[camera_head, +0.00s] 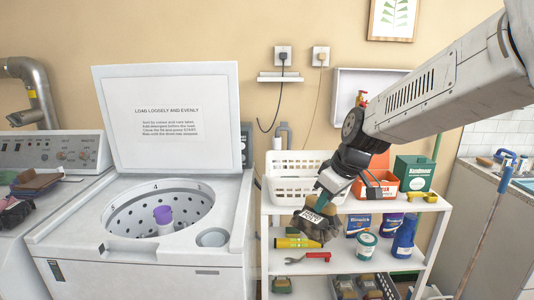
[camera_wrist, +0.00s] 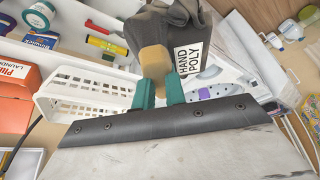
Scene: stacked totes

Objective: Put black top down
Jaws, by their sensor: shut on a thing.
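The black top (camera_head: 312,224) is a bunched dark grey-black cloth with a white label. It hangs from my gripper (camera_head: 326,190) in front of the shelf unit, right of the open washer. In the wrist view the top (camera_wrist: 160,32) shows a label reading HAND POLY. The green fingertips of my gripper (camera_wrist: 159,92) are shut on a tan piece (camera_wrist: 154,61) at the top's near end. The cloth's far side is hidden.
The open washer (camera_head: 140,250) has a raised lid and a purple-topped post in its drum. A white basket (camera_head: 290,190) stands on the white shelf unit (camera_head: 350,205), beside orange and green boxes. Several cloth bundles lie at far left. A blue pole leans at right.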

